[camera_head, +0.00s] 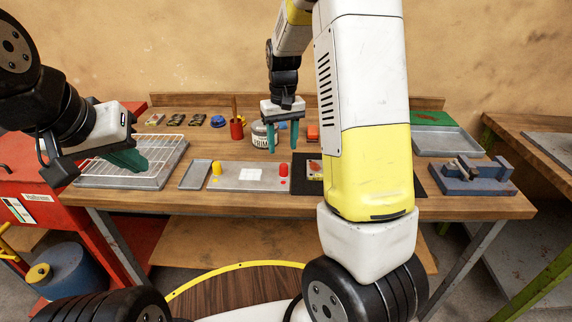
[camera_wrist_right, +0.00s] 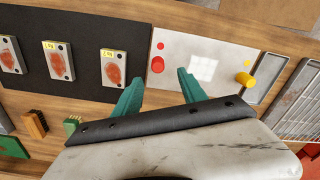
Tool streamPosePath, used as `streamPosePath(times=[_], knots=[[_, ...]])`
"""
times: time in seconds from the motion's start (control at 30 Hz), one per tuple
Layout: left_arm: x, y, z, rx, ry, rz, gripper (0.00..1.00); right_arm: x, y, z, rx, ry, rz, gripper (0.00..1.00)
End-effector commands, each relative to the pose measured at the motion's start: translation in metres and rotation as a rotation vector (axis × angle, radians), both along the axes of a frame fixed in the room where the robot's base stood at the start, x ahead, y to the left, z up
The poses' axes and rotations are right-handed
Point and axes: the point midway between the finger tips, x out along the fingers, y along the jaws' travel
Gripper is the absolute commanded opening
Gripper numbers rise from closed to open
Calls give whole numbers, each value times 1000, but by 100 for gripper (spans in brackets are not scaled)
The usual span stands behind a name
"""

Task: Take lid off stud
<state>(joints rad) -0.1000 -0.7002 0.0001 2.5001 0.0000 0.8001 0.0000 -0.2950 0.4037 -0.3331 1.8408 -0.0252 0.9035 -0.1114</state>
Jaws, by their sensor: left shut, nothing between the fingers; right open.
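A light grey metal plate (camera_head: 250,183) lies near the front of the wooden bench. A red cylindrical cap (camera_head: 283,169) stands at its right end and a yellow cap (camera_head: 217,168) at its left end. Any studs under them are hidden. The right wrist view shows the red cap (camera_wrist_right: 157,65) and the yellow cap (camera_wrist_right: 244,79) on the plate (camera_wrist_right: 205,45). My right gripper (camera_head: 283,148) is open and empty, fingers pointing down, above the bench near the red cap. My left gripper (camera_head: 128,160) is shut and empty over the wire rack at the left.
A wire rack (camera_head: 165,160) and small tray (camera_head: 195,174) lie left of the plate. A black mat with cards (camera_head: 304,180) lies right of it. A red cup (camera_head: 237,131) and tin (camera_head: 259,138) stand behind. A blue vise (camera_head: 470,182) is at far right.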

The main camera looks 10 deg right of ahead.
Motion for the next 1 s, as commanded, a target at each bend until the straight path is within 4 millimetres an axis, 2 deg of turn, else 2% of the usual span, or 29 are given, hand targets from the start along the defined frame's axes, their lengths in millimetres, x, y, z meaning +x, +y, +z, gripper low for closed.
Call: streamPosePath(times=[0.37,0.63,0.77,0.97,1.0], knots=[[0,0,0,0,0,0,0,4,-1,-40,-13,15,5,49],[0,0,0,0,0,0,0,3,-2,-78,-13,15,4,49],[0,0,0,0,0,0,0,3,-2,-85,-11,12,3,49],[0,0,0,0,0,0,0,3,-1,-85,-11,11,3,49],[0,0,0,0,0,0,0,3,-1,-85,-11,12,3,41]])
